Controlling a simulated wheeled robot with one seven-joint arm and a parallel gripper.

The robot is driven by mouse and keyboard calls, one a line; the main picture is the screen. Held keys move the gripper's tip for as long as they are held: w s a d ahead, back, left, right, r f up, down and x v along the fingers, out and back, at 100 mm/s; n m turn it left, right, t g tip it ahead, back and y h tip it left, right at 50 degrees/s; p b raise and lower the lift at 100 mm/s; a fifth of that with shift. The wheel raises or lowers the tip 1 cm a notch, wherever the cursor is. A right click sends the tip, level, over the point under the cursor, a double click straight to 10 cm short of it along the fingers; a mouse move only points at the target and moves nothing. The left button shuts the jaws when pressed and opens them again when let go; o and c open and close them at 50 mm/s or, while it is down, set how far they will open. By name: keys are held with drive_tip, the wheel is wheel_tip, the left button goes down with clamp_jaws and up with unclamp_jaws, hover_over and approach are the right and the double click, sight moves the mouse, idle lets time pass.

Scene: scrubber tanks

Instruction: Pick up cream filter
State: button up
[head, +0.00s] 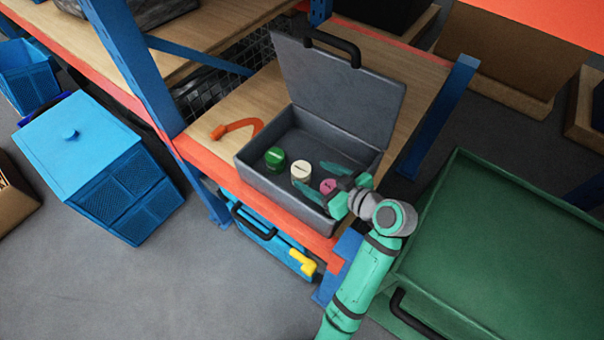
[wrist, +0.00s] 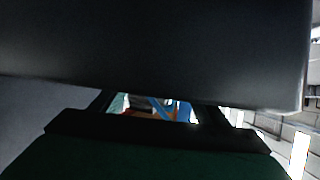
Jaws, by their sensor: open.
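The cream filter (head: 300,171) stands upright in an open grey case (head: 262,182) on a wooden shelf. A green filter (head: 275,157) stands to its left and a pink filter (head: 328,186) to its right. My gripper (head: 311,177) reaches into the case from the right with its fingers apart. In the head view its fingertips are close to the right side of the cream filter, and the pink filter shows between the fingers. I cannot tell whether anything touches. The wrist view is mostly filled by dark surfaces and shows no filter.
The case's lid (head: 340,85) stands raised at the back. An orange curved object (head: 236,127) lies on the shelf (head: 400,68) left of the case. A blue upright (head: 440,110) stands right of it. A green bin (head: 520,250) is at the right.

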sight(301, 169)
drive_tip(key=x, duration=0.5)
drive_tip(key=shift+f, duration=0.1)
drive_tip(key=c, duration=1.1)
drive_tip(key=shift+c, duration=0.2)
